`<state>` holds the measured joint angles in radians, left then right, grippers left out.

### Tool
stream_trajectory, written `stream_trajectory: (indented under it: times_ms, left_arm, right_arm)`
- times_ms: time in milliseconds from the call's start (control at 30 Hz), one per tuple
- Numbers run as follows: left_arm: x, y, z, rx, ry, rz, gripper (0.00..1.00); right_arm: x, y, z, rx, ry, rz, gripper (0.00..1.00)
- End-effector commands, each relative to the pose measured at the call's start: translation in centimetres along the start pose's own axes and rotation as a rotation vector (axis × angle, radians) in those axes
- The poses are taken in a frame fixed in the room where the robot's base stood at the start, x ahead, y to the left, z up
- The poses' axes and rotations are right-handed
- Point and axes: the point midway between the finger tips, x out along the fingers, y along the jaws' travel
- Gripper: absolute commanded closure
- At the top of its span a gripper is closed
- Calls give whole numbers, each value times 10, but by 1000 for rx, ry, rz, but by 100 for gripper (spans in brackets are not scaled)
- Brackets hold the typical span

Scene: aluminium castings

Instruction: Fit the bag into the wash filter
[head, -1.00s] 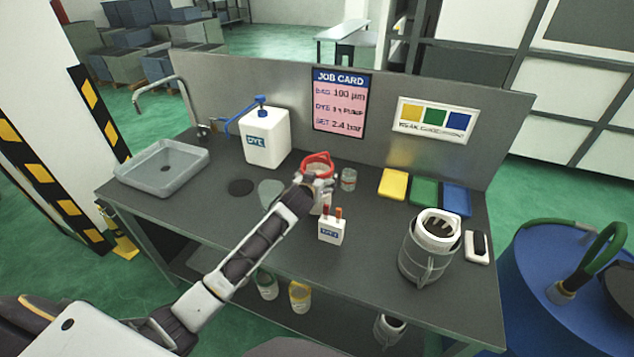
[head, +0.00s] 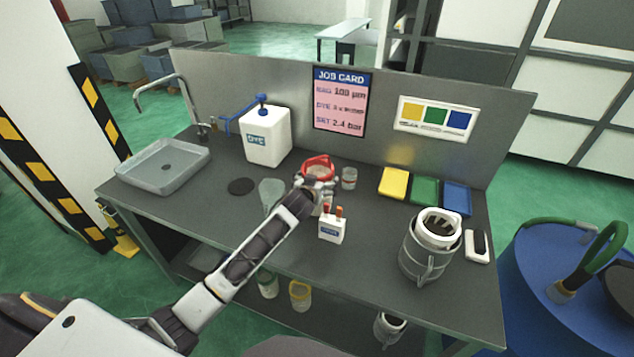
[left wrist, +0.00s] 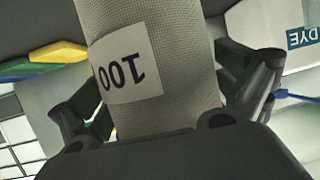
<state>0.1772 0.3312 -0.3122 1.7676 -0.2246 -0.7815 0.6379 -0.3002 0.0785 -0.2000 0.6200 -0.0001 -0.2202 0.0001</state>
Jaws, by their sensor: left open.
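A pale mesh filter bag (left wrist: 185,75) with a white "100" label, upside down in the picture, stands between my left gripper's fingers in the left wrist view. In the head view a red ring (head: 318,164) shows at my left gripper (head: 318,185), with a pale piece just below it. The left gripper is open around the bag; finger contact cannot be told. The wash filter appears to be the grey cylindrical housing (head: 423,258) at the right of the bench, with a white ring at its open top. The bag and gripper are left of it and apart from it.
A small white box (head: 332,231) with red-tipped sticks stands just in front of the gripper. A small jar (head: 349,178) is close behind. Yellow (head: 394,182), green (head: 425,190) and blue (head: 456,198) blocks lie behind the housing. A white DYE container (head: 266,138) stands at the back left.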

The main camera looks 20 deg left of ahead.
Motion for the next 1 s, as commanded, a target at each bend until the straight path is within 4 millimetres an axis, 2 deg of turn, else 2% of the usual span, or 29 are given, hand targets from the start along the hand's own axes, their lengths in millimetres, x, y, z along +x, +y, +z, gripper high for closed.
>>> stream_trajectory:
  times_ms: [367,1000]
  left_arm:
    - [-10,0,-2,0,1,1,0]
    - [-68,0,-2,0,0,1,0]
  right_arm:
    - [0,1,0,0,0,1,60]
    - [4,2,1,-1,0,2,60]
